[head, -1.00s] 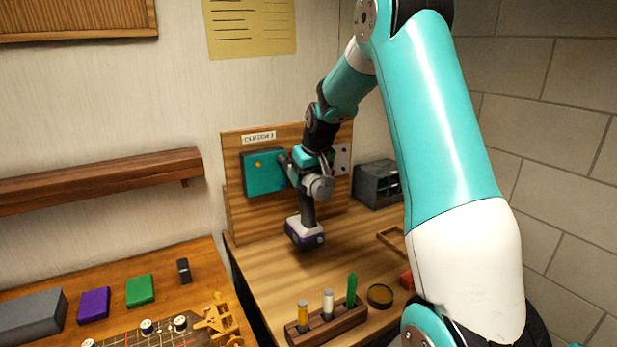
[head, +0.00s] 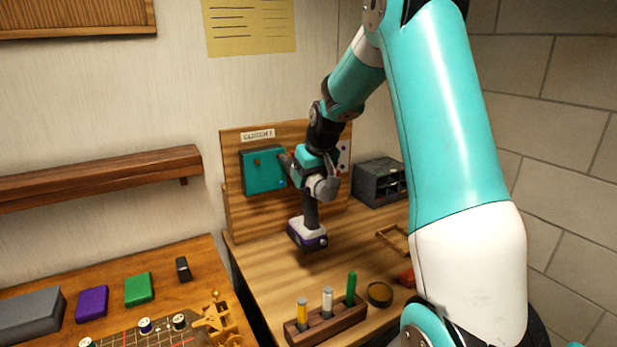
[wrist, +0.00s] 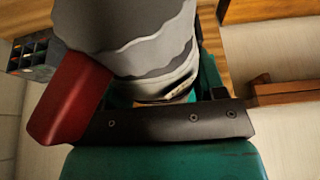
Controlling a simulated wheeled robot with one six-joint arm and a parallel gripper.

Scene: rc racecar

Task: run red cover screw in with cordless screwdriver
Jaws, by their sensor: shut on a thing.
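My gripper (head: 316,174) is shut on the cordless screwdriver, which hangs with its dark handle (head: 311,212) down and its white-and-purple battery (head: 307,234) lowest. Its nose points left toward the teal cover (head: 263,178) on the upright wooden board; whether the tip touches is unclear. A small orange-red spot (head: 257,162), perhaps a screw head, shows on the cover's upper left. The cover's right edge is partly hidden by the tool.
A grey drawer box (head: 379,182) stands right of the board. A wooden rack (head: 327,324) with upright tools is at the bench front, beside a round dish (head: 379,293). A wooden shelf (head: 100,177) juts from the left wall. Bench below the tool is clear.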

